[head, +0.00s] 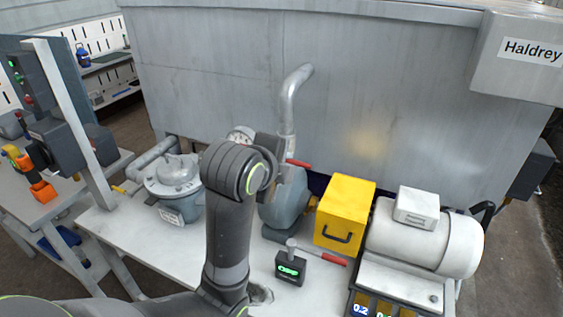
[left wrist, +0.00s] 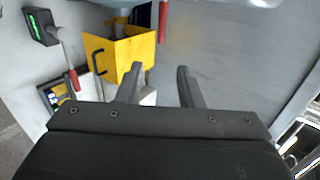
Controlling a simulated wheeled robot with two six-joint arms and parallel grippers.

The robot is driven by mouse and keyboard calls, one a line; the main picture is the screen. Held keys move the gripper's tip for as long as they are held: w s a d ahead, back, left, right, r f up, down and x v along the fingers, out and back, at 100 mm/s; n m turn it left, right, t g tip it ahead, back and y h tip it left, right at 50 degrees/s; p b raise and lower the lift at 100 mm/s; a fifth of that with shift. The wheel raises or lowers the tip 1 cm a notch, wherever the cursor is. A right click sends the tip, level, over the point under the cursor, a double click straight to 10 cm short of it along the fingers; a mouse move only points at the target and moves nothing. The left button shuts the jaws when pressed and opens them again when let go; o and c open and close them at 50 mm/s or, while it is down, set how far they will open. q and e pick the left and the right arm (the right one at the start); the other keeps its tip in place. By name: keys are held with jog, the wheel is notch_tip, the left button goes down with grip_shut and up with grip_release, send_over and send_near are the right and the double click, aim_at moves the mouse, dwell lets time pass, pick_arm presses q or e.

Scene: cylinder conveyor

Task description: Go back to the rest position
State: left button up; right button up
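My left gripper (left wrist: 158,70) shows in the left wrist view with its two dark fingers apart and nothing between them. Beyond the fingers is the grey wall of a large metal tank (left wrist: 225,50). In the head view my left arm rises from the bottom left and bends above the workbench. I cannot make out its fingertips there. My right arm and right gripper are in neither view.
A yellow box (head: 345,212) stands on the white workbench (head: 135,235), left of a white motor (head: 430,235). A grey pump (head: 175,187), a black device with a green display (head: 290,268) and a red-handled tool (head: 325,258) are near. The tank (head: 230,70) closes off the back.

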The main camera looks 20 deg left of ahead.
pick_arm(q)
jog(key=shift+f, duration=0.1)
dwell(0.3)
jog(key=s+a+f+n+g, duration=0.1)
jog(key=s+a+f+n, duration=0.1)
jog(key=s+f+n, duration=0.3)
jog(key=s+a+f+n+g+y, duration=0.1)
jog(key=s+a+f+g, duration=0.15)
jog(key=f, duration=0.55)
jog(key=s+a+f+n, duration=0.2)
jog(key=s+f+n, duration=0.15)
jog(key=f, duration=0.25)
jog(key=s+a+f+n+g+y, duration=0.1)
jog(key=s+a+f+n+g, duration=0.1)
jog(key=s+f+n, duration=0.55)
jog(key=s+a+f+n+g, duration=0.2)
jog(key=s+f, duration=0.2)
jog(key=s, duration=0.6)
notch_tip(320, 180, down, 27)
jog(key=s+a+g+b, duration=0.1)
jog(key=a, duration=0.1)
jog(key=s+d+f+g+b, duration=0.1)
jog(key=s+f, duration=1.3)
jog(key=f, duration=0.1)
jog(key=shift+s+d+f+h, duration=0.2)
jog(key=shift+s+h, duration=0.1)
jog(key=shift+h, duration=0.1)
